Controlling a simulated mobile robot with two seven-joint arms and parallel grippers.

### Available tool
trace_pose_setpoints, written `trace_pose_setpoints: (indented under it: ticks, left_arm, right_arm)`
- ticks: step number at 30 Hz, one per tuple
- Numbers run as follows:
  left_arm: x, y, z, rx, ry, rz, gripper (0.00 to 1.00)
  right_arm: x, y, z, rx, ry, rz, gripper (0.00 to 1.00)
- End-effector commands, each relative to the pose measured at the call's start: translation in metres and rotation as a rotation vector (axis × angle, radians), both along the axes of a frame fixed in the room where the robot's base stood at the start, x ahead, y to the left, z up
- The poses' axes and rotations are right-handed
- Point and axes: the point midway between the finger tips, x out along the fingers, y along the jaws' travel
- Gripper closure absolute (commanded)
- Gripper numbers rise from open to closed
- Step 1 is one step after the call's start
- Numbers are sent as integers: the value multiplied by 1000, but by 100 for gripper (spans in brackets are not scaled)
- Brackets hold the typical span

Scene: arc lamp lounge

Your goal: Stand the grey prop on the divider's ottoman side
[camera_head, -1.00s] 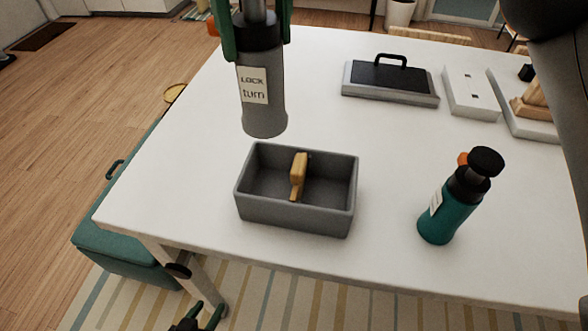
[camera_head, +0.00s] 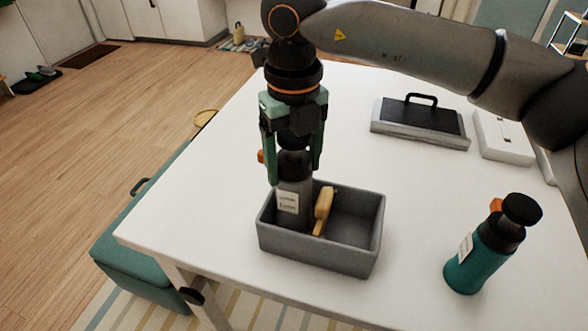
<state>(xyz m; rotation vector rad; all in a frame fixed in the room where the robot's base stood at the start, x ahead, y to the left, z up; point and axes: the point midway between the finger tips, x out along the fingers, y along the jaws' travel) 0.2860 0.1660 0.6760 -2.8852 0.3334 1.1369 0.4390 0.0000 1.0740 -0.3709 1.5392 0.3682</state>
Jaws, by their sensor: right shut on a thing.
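The grey prop is a grey bottle (camera_head: 294,211) with a black top and a white label. It stands upright inside the grey box (camera_head: 312,255), left of the tan wooden divider (camera_head: 323,208), on the side of the teal ottoman (camera_head: 140,262). My right gripper (camera_head: 294,172) reaches down from above, its fingers shut on the bottle's black top. The bottle's foot is low in the left compartment; I cannot tell whether it rests on the floor. The right compartment looks empty. My left gripper is not in view.
A teal bottle (camera_head: 484,250) with a black cap stands right of the box on the white table (camera_head: 200,200). A grey case with a black handle (camera_head: 420,122) and a white block (camera_head: 502,138) lie farther back. The table left of the box is clear.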

Motion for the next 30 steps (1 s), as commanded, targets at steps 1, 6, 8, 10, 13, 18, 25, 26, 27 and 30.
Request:
trace_pose_setpoints:
  ticks: [1, 6, 8, 10, 13, 18, 25, 26, 27, 30]
  left_arm:
    - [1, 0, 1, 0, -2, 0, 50]
    - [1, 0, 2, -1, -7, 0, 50]
    - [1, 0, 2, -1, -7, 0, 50]
    - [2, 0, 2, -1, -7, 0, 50]
    - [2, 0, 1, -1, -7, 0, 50]
    - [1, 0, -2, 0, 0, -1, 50]
    - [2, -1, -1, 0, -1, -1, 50]
    - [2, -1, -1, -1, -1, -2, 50]
    - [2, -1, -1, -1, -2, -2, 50]
    - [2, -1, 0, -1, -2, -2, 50]
  right_arm:
    - [0, 0, -7, 0, 1, 0, 100]
    - [0, 0, -20, 2, -1, 0, 100]
    - [1, 0, -20, 2, -2, -1, 100]
    - [0, 0, -20, 2, -2, -1, 100]
    - [0, 0, -21, 2, -1, -1, 100]
    - [0, 0, -24, 0, 0, 0, 19]
    - [0, 0, -24, 0, 0, 0, 0]
    - [0, 0, -24, 0, 0, 0, 0]
    - [0, 0, -24, 0, 0, 0, 0]
    - [0, 0, -23, 0, 0, 0, 0]
